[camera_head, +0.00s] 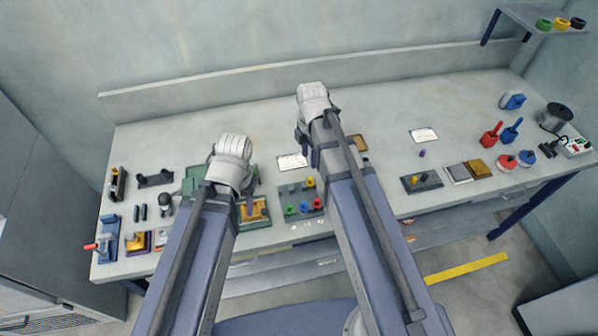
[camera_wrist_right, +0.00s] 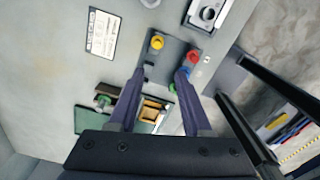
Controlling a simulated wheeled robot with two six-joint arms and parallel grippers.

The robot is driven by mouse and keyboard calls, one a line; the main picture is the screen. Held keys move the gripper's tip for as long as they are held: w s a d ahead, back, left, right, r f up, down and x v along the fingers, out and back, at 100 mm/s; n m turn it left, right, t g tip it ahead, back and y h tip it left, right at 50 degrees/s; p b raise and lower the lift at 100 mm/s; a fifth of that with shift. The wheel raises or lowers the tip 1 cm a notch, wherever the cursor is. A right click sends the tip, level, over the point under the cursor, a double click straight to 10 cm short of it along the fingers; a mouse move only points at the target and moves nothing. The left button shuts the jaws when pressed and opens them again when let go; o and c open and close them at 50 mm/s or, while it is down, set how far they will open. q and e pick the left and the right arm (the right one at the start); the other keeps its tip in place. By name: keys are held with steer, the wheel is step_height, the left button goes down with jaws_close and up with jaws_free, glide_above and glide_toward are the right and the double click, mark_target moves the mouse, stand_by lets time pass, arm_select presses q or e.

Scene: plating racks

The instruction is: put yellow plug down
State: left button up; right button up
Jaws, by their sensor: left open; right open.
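The yellow plug (camera_head: 310,182) stands at the back right of a dark plug board (camera_head: 285,190), with red, blue and green plugs in front of it. In the right wrist view, the yellow plug (camera_wrist_right: 157,42) sits on the board (camera_wrist_right: 176,48), just beyond the fingertips and apart from them. My right gripper (camera_wrist_right: 166,68) is open and empty over the board, its fingers spread with the board between them. In the head view its fingers are partly hidden by my arm. My left gripper (camera_head: 249,204) is open over the green tray area, its fingertips largely hidden by the wrist.
A green tray (camera_head: 194,178) lies left of the board, and a printed card (camera_head: 292,162) lies behind it. Another dark board (camera_head: 408,187) with a yellow piece stands to the right. The bench's back middle is clear.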

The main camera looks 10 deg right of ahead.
steer(key=s+a+m, duration=0.4)
steer(key=s+m, duration=0.2)
steer(key=m, duration=0.3)
steer(key=s+a+m+h, duration=0.1)
steer(key=s+a+m, duration=0.4)
steer(key=s+m, duration=0.2)
steer(key=shift+s+a+m, duration=0.2)
steer(key=shift+a+m, duration=0.05)
steer(key=shift+m, duration=0.65)
